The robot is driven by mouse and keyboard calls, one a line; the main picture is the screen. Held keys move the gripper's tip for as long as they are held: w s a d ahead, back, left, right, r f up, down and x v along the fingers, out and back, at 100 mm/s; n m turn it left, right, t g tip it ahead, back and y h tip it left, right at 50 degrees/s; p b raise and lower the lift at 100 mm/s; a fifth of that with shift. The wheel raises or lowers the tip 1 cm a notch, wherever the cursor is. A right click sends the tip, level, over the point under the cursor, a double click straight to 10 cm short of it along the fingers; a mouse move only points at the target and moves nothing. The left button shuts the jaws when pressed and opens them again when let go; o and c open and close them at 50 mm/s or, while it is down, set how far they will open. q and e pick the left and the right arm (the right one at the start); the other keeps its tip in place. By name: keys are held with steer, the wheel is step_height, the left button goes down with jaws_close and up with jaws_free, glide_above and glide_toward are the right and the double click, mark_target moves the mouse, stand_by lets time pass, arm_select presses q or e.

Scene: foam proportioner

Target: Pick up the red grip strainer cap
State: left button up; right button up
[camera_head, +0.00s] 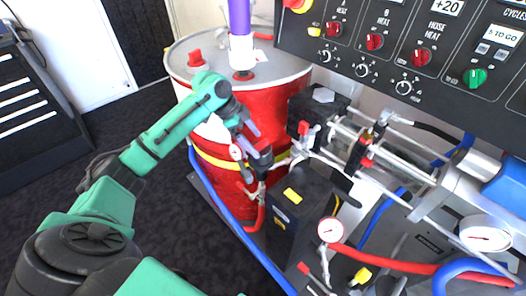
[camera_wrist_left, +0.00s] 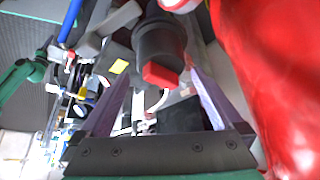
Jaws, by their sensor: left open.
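The strainer cap is a dark round body with a red grip (camera_wrist_left: 160,74), seen in the left wrist view near the top centre. My left gripper (camera_wrist_left: 160,90) is open, with one finger on each side of the red grip in that view. I cannot tell whether either finger touches it. In the head view my left gripper (camera_head: 256,158) is beside the red drum, low between the drum and the black pump unit. There the arm and fittings crowd the spot, and I cannot pick out the cap clearly. My right gripper is not in view.
A red drum (camera_head: 285,108) stands behind my gripper; its red side fills the right of the wrist view. A black box with a yellow label (camera_head: 296,205), pipes, gauges and a red hose (camera_head: 390,263) crowd the right. A control panel (camera_head: 400,55) overhangs.

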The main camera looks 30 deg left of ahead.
mark_target(257, 144)
arm_select(q)
steer(key=x, duration=0.5)
steer(key=shift+a+f, duration=0.1)
steer(key=shift+a, duration=0.1)
steer(key=c, duration=1.3)
